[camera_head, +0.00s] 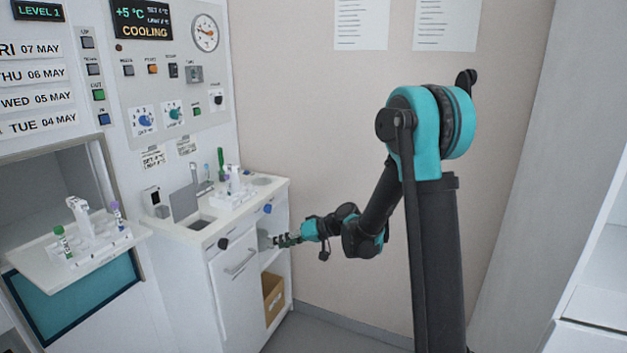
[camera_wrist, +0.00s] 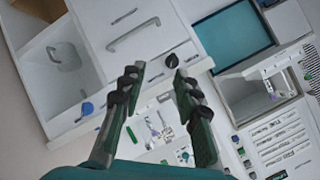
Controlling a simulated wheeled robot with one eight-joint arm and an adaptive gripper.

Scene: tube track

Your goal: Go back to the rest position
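My gripper (camera_head: 287,240) is at the end of my arm, which reaches left from its dark column to the right front corner of the white counter (camera_head: 180,229). In the wrist view my gripper (camera_wrist: 158,68) has its two dark green fingers apart, with nothing visible between the tips. Touch with the cabinet cannot be told. A white rack (camera_head: 234,196) with a green-topped tube (camera_head: 221,163) stands on the counter. Another rack (camera_head: 88,243) holds a green-capped tube (camera_head: 61,241) and a purple-capped tube (camera_head: 117,214) on the shelf at left.
The cabinet has a closed front with a handle (camera_head: 241,262) and an open bay holding a cardboard box (camera_head: 273,297). A control panel (camera_head: 165,75) covers the wall behind. A white unit (camera_head: 590,290) stands at far right. Bare wall (camera_head: 320,130) lies behind my arm.

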